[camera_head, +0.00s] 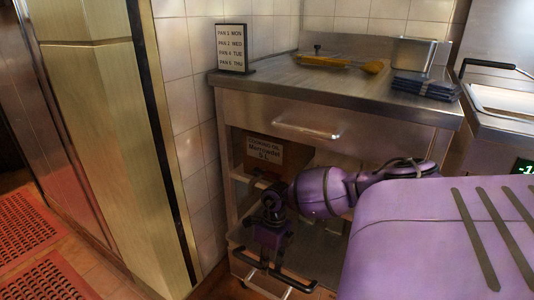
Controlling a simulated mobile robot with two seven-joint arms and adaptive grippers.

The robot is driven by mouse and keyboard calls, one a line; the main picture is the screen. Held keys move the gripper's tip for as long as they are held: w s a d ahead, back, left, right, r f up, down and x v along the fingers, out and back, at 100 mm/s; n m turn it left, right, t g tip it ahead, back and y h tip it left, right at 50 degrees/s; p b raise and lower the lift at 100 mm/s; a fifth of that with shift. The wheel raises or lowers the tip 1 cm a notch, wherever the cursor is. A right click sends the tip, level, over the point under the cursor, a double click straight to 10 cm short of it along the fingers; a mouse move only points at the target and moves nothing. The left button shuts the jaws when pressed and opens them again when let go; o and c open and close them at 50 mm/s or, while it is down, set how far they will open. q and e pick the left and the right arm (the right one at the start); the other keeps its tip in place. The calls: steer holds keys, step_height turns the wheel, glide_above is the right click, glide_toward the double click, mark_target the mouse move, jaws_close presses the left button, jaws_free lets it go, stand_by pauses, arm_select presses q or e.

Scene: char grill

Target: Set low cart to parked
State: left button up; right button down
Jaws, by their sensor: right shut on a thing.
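The low cart (262,286) is under the steel counter at the bottom middle. Its low front shows a dark bar handle (297,281) and a pale metal edge, with a wheel at its left. Most of the cart's body is hidden behind my arm and below the picture. My purple right arm reaches in from the right. My right gripper (265,261) points down and is shut on the dark bar handle. Its fingertips are dark and hard to separate from the bar. My left gripper is not in view.
The counter (300,77) bears a pan sign (232,48), a yellow-handled tool (322,61), a steel container (413,54) and dark folded cloths (425,87). A cooking oil label (264,151) shows inside the open shelf. A tiled wall and tall panel stand left; red mats (28,222) lie beyond.

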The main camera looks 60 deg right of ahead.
steer(key=c, duration=1.6)
jaws_free()
steer(key=shift+a, duration=0.1)
steer(key=shift+c, duration=0.2)
